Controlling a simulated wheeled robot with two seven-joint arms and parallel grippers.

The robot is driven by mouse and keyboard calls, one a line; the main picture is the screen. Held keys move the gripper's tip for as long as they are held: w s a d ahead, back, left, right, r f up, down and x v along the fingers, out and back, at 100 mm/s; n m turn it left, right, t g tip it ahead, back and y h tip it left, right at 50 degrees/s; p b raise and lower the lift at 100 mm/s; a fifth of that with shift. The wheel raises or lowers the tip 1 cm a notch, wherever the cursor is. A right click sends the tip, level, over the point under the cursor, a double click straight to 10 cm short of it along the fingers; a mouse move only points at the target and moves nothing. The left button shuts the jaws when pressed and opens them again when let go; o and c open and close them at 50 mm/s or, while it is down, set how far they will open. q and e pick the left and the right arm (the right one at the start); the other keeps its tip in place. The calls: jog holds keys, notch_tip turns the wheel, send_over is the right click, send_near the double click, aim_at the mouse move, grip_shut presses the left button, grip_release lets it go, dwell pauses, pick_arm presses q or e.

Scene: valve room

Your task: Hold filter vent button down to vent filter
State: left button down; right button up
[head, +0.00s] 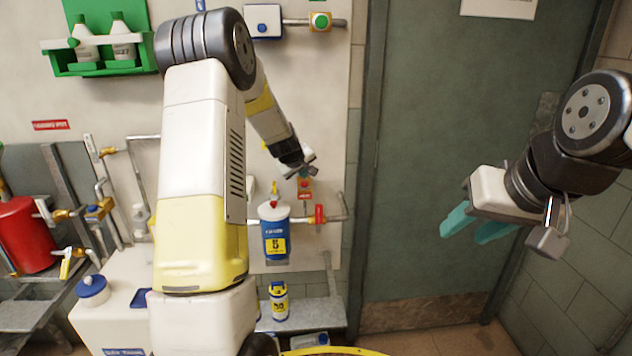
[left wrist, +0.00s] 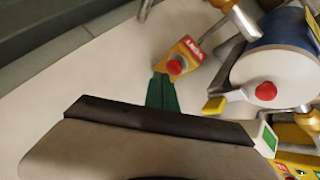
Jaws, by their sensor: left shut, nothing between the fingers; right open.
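The filter vent button is a red round button (left wrist: 176,66) on a small yellow box (left wrist: 190,47) with a red label reading "VENT". In the head view the box (head: 304,187) is on the wall panel, just above and right of the blue and white filter canister (head: 274,238). My left gripper (head: 306,172) is at the box, partly hiding it. In the left wrist view its green fingers (left wrist: 161,78) are shut and empty, their tips beside the button; I cannot tell whether they touch it. My right gripper (head: 467,225) is open and empty, in front of the door.
The canister (left wrist: 270,75) with its red cap and yellow lever is close beside the vent box. A pipe with a red-handled valve (head: 319,214) runs to its right. A green bottle rack (head: 103,68) hangs upper left.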

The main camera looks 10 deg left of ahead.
aim_at(304, 183)
pick_arm(q)
jog(key=shift+f, duration=0.8)
dwell(1.9)
jog(key=shift+r, duration=0.1)
dwell(1.0)
jog(key=shift+r, duration=0.9)
jog(key=shift+r, duration=2.5)
